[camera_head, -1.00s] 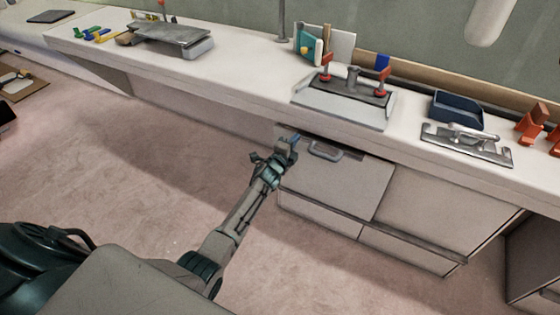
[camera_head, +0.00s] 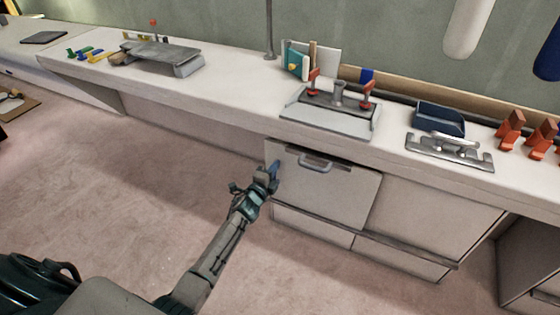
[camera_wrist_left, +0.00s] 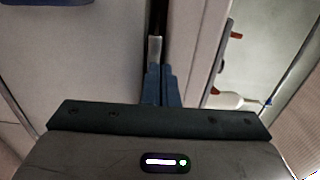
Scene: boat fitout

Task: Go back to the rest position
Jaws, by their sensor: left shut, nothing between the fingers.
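My left gripper (camera_head: 270,176) is in front of the left part of the cabinet under the bench, with its fingers shut and nothing in them. Its shut blue-grey fingers (camera_wrist_left: 160,85) also show in the left wrist view, pointing toward a dark gap beside a pale panel. In the head view the gripper overlaps the left edge of the upper drawer front (camera_head: 335,192). I cannot tell whether it touches it. The drawer's grey handle (camera_head: 320,164) is to the right of the fingers, apart from them. My right gripper is not in view.
The long white bench (camera_head: 225,92) overhangs the cabinet. On it are a grey plate on a stand (camera_head: 160,55), a clamped fixture (camera_head: 335,108), a dark blue bin (camera_head: 438,118) and red blocks (camera_head: 512,130). The floor (camera_head: 120,190) to the left is open.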

